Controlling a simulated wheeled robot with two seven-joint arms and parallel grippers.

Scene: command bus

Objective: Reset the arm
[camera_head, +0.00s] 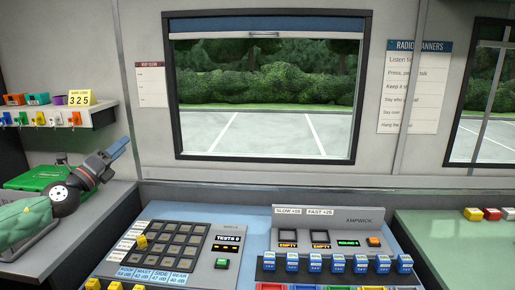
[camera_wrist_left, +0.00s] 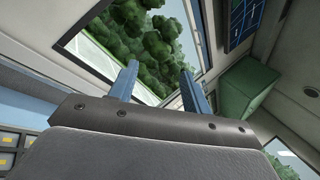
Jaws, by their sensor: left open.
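My left gripper (camera_head: 118,149) is in the head view at the left, above the grey side counter, with its blue fingers pointing up and to the right. It holds nothing. In the left wrist view my left gripper (camera_wrist_left: 160,82) shows its two blue fingers apart, with only the window and trees behind them. My right arm and gripper are not in either view.
A green case (camera_head: 38,178) lies on the left counter (camera_head: 95,215). A shelf (camera_head: 75,117) with small coloured items is at left. A green counter (camera_head: 450,240) is at right.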

